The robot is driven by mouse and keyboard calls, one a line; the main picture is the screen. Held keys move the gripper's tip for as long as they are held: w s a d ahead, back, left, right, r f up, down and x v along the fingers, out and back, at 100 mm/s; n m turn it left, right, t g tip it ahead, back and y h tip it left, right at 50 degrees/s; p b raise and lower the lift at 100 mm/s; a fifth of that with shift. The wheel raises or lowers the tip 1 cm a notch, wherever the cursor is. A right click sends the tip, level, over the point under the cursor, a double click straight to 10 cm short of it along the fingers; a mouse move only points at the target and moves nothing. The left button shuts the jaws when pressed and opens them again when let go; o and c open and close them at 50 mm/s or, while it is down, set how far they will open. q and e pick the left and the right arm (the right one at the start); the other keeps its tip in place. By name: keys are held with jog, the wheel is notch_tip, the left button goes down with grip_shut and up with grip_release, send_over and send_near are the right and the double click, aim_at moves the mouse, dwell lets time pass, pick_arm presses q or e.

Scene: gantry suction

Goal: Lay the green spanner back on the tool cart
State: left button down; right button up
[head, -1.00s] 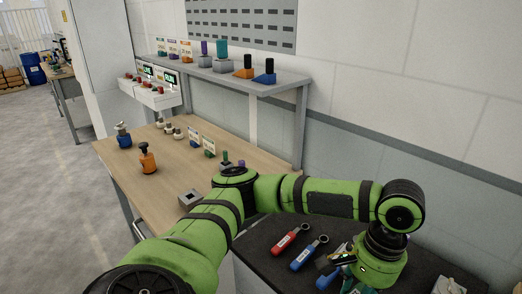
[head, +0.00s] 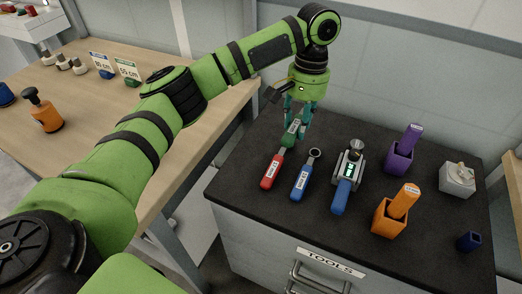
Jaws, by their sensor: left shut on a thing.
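The tool cart (head: 245,205) has a dark top and a "TOOLS" label on its front. My left gripper (head: 298,120) is over the back left part of the cart top, fingers pointing down. It is shut on the green spanner (head: 292,130), whose labelled green handle shows between and in front of the fingers. The rest of the spanner is hidden, and I cannot tell whether it touches the cart top. The red spanner (head: 270,172) lies just in front of it, and the blue spanner (head: 303,180) lies to the right of the red one. My right gripper is not in view.
A blue-handled grey device with a display (head: 347,170), a purple holder (head: 399,157), an orange holder (head: 389,218), a grey box (head: 458,180) and a small dark blue holder (head: 468,241) stand further right. A wooden bench (head: 85,165) is at left.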

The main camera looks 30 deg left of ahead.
pick_arm(q)
jog(key=s+a+f, duration=0.1)
jog(key=a+f, duration=0.1)
jog(key=a, duration=0.1)
jog(key=s+a+f+p, duration=0.1)
jog(key=a+f, duration=0.1)
jog(key=a, duration=0.2)
jog(key=s+a+f, duration=0.2)
jog(key=a, duration=0.1)
jog(key=shift+a+f+p, duration=0.15)
jog(key=shift+f+p, duration=0.05)
jog(key=shift+p, duration=0.2)
jog(key=shift+s+a+f, duration=0.1)
jog(key=shift+a+f, duration=0.2)
jog(key=shift+f, duration=2)
jog(key=shift+f+p, duration=0.1)
jog(key=shift+p, duration=0.3)
jog(key=c, duration=0.8)
grip_release()
jog(key=shift+o, duration=0.2)
